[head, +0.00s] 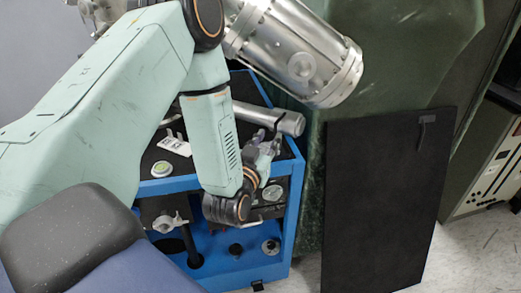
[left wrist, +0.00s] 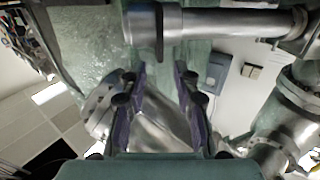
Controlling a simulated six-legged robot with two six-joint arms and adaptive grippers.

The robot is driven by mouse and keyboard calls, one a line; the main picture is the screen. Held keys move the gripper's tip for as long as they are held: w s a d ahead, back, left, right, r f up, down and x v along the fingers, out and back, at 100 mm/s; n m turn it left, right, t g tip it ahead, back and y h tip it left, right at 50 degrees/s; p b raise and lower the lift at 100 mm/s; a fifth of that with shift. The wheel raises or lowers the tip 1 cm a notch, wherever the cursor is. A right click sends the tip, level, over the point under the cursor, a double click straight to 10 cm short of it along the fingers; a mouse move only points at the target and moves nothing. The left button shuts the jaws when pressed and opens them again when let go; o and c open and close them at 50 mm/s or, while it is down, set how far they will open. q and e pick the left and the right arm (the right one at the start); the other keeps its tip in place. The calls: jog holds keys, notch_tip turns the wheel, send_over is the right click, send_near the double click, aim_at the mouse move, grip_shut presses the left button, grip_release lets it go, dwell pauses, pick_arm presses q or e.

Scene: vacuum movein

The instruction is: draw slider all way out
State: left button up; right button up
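A silver metal cylinder (head: 268,118) lies across the blue-framed cart, a short dark handle-like piece hanging near its right end. It may carry the slider, but I cannot tell for sure. The cylinder also shows across the top of the left wrist view (left wrist: 230,25), with a dark hanging piece (left wrist: 159,32). My left gripper (head: 268,143) is just below the cylinder's right end. In the left wrist view its two purple fingers (left wrist: 160,72) stand apart with nothing held between them, the dark piece just beyond the tips. My right gripper is not in view.
The blue cart (head: 286,228) has gauges and valves below the gripper. A large flanged metal chamber (head: 300,62) hangs above. A black panel (head: 382,200) stands at the right before a green curtain-like surface (head: 400,50). A dark chair-like pad (head: 70,235) is at lower left.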

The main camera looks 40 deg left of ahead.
pick_arm(q)
jog(key=shift+v, duration=2.65)
jog(key=shift+f, duration=0.1)
